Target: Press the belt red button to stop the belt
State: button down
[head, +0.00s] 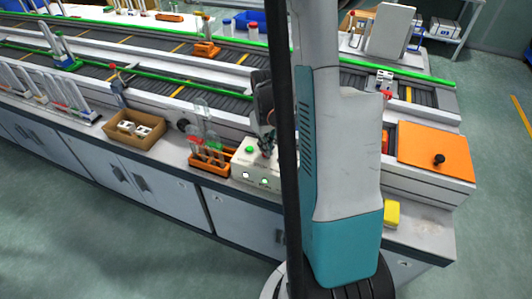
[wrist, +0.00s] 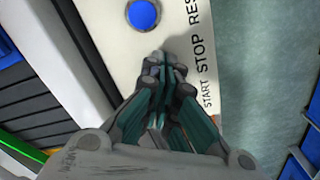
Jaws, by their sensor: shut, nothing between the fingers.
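The white control box (head: 242,166) stands at the front edge of the bench, with a green button (head: 249,149) on its top. In the wrist view its white panel (wrist: 118,45) carries the labels START, STOP and a partly cut-off RES, with a blue button (wrist: 143,15) near the top. My gripper (wrist: 163,68) is shut and empty, with its fingertips over the panel beside the STOP label. I see no red button on the panel in either view; my gripper covers that part. Whether the fingertips touch the panel, I cannot tell. In the head view my gripper (head: 266,145) is at the box's top.
An orange rack with tubes (head: 212,160) stands just left of the box, and a cardboard box (head: 135,131) is farther left. The conveyor belt (head: 190,95) runs behind. An orange-lidded unit (head: 436,150) and a yellow block (head: 392,214) are at the right.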

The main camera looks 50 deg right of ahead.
jog(key=shift+f, duration=0.3)
notch_tip(320, 180, up, 8)
jog(key=p, duration=0.5)
dwell(0.6)
dwell(0.6)
